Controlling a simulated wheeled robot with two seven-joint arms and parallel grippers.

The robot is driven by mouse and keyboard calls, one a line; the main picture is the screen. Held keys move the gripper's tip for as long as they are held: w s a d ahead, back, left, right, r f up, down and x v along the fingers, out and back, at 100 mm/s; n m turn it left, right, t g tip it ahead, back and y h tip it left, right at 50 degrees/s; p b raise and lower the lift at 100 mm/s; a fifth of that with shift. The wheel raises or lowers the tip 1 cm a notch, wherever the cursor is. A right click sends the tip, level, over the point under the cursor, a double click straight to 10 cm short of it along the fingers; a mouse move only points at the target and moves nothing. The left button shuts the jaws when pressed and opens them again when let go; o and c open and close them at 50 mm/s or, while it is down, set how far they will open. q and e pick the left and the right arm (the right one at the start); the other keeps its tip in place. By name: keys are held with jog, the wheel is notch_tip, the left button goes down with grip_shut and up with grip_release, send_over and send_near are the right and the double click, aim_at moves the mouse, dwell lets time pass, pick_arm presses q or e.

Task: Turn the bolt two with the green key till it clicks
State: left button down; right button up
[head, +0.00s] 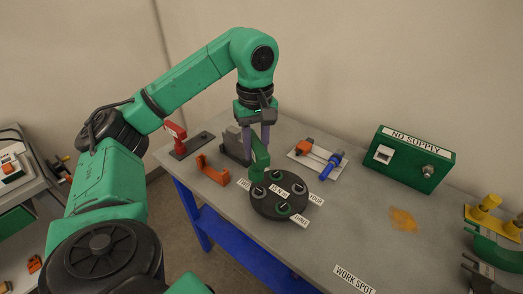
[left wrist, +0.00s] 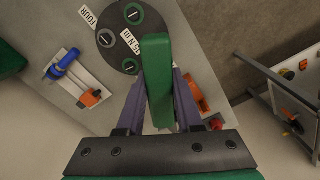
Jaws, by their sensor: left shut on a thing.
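My left gripper (head: 257,146) is shut on the green key (head: 260,160), which hangs down between its purple fingers. In the left wrist view the key (left wrist: 157,85) fills the middle and hides part of the disc. The dark round disc (head: 268,211) lies on the table with several bolts and white labels. The key's lower end is at the disc's back left edge, close to a partly hidden label (head: 244,183) that I cannot read surely. Whether the key sits on a bolt there cannot be told. Bolts near FOUR (head: 298,188) and the front label (head: 282,209) show.
A red-handled tool (head: 176,133), an orange bracket (head: 212,171) and a grey block (head: 235,146) stand left of the disc. A white tray (head: 303,163) with blue and orange parts lies behind right. A green NO SUPPLY box (head: 413,163) stands further right.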

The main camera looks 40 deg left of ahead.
pick_arm(q)
jog(key=shift+w+d, duration=0.1)
jog(key=shift+w, duration=0.1)
jog(key=shift+w+d+f, duration=0.15)
jog(key=shift+f, duration=0.1)
jog(key=shift+d+f+b, duration=0.1)
jog(key=shift+f+b, duration=0.15)
jog(key=shift+b, duration=0.05)
jog(key=shift+f, duration=0.25)
jog(key=shift+f+b, duration=1.15)
jog(key=shift+f, duration=0.2)
jog(key=shift+f+b, duration=0.85)
jog(key=shift+f, duration=0.4)
pick_arm(e)
jog(key=shift+w+d+f, duration=0.2)
jog(key=shift+f, duration=0.55)
jog(key=shift+w+d+f, duration=0.15)
jog(key=shift+w+f, duration=0.1)
jog(key=shift+f, duration=0.55)
jog(key=shift+w+d+f, duration=0.2)
jog(key=shift+f, duration=0.55)
pick_arm(q)
jog(key=shift+f, duration=0.2)
